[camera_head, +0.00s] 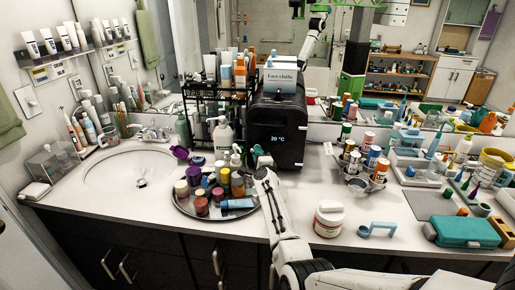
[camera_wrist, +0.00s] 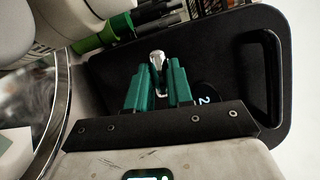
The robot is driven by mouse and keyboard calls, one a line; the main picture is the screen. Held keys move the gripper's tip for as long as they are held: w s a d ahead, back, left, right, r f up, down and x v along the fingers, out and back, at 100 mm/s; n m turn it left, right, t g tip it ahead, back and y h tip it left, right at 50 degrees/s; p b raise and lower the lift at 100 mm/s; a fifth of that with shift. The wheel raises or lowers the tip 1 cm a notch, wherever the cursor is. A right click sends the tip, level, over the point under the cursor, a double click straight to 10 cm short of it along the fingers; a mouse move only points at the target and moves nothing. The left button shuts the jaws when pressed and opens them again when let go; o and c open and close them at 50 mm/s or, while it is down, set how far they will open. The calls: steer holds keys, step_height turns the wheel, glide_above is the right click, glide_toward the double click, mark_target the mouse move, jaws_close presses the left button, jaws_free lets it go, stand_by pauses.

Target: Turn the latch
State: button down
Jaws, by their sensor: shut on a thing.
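A black cabinet (camera_head: 276,128) with a "20 °C" display stands on the counter near the middle back. In the wrist view its dark front (camera_wrist: 225,60) fills much of the picture, with part of the lit display showing beside my fingers. A small silvery latch (camera_wrist: 157,56) stands out from that front. My gripper (camera_wrist: 159,72) has its green fingers closed around the latch, one on each side. In the head view my gripper (camera_head: 261,158) is at the lower left of the cabinet front, and the latch is hidden there.
A round tray (camera_head: 183,205) crowded with jars and bottles is close to the left of my arm. A pump bottle (camera_head: 222,136) stands just left of the cabinet. A white tub (camera_head: 328,219) is right of my arm. Some counter between the cabinet and tub is clear.

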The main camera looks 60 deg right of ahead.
steer(key=shift+n+p, duration=0.55)
steer(key=shift+n, duration=0.05)
steer(key=c, duration=1)
jaws_free()
steer(key=p+v, duration=0.5)
steer(key=v, duration=0.5)
steer(key=shift+s+a+r, duration=0.25)
steer(key=shift+a+r, duration=0.05)
steer(key=shift+w+a+y, duration=0.1)
steer(key=shift+y, duration=0.2)
